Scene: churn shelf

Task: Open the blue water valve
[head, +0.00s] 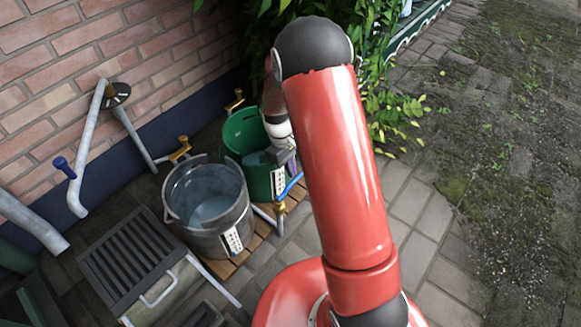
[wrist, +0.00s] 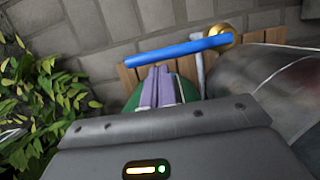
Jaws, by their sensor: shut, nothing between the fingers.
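The blue valve lever (head: 290,186) is a long flat bar near the front of the green bucket. It joins a brass fitting on a grey pipe. In the wrist view the blue lever (wrist: 178,50) runs across, just beyond the fingertips, with its brass fitting (wrist: 225,34) at the right end. My gripper (head: 292,168) is at the green bucket, close to the lever. In the wrist view my gripper (wrist: 158,72) has its purple fingers together with nothing between them. I cannot tell whether the fingertips touch the lever.
A green bucket (head: 238,130) and a metal bucket (head: 180,212) of water stand on wooden slats (head: 216,268). A blue knob (head: 64,167) is on a wall pipe. Brass taps (head: 181,148) stand behind. A slatted box (head: 125,255) is at left. Paving at right is clear.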

